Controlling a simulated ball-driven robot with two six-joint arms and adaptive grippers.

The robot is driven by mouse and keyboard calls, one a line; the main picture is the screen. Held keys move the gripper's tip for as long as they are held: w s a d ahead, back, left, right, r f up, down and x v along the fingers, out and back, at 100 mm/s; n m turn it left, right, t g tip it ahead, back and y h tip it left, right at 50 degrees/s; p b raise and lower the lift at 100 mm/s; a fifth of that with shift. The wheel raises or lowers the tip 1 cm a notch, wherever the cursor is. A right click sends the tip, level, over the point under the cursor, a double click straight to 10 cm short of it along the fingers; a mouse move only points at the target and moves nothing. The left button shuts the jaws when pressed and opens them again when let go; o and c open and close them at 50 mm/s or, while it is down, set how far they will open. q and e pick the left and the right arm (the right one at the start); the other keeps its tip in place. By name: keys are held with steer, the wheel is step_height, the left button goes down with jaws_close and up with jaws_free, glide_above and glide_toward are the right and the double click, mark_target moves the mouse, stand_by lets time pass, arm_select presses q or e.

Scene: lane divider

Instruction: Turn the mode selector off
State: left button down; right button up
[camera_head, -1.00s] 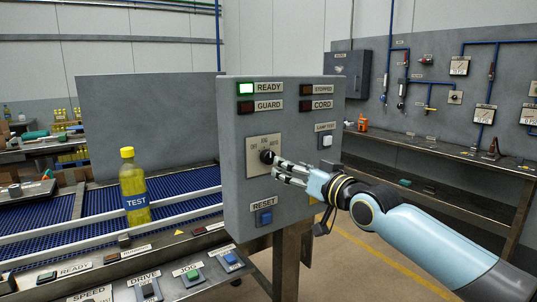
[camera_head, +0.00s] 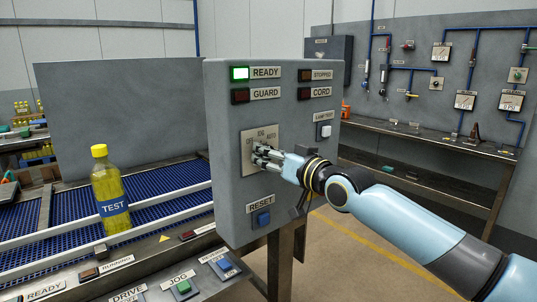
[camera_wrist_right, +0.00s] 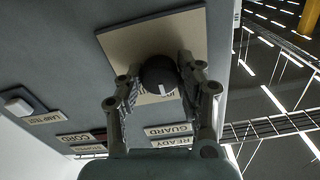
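The mode selector (camera_wrist_right: 157,74) is a round black knob on a beige plate (camera_head: 247,164) marked OFF, JOG and AUTO, on the grey control panel. In the wrist view its white mark points roughly to the panel's upper side, towards the JOG label. My right gripper (camera_head: 262,156) is at the knob and hides most of it in the head view. In the wrist view the right gripper's fingers (camera_wrist_right: 160,72) lie on both sides of the knob and appear to touch it. My left gripper is not in view.
The control panel (camera_head: 225,110) has a lit green READY lamp (camera_head: 240,73), a blue RESET button (camera_head: 263,219) and a LAMP TEST button (camera_head: 326,131). A yellow TEST bottle (camera_head: 108,190) stands on the blue conveyor (camera_head: 155,190) to the left. A workbench (camera_head: 430,145) stands behind at right.

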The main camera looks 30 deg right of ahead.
steer(key=c, duration=0.4)
steer(key=shift+c, duration=0.8)
arm_select(q)
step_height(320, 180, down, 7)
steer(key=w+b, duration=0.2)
steer(key=b, duration=0.4)
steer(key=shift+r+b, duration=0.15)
steer(key=shift+b, duration=0.25)
arm_select(e)
steer(key=shift+f+n, duration=0.1)
steer(key=shift+n, duration=4.4)
steer(key=o, duration=1.1)
steer(key=shift+o, duration=0.2)
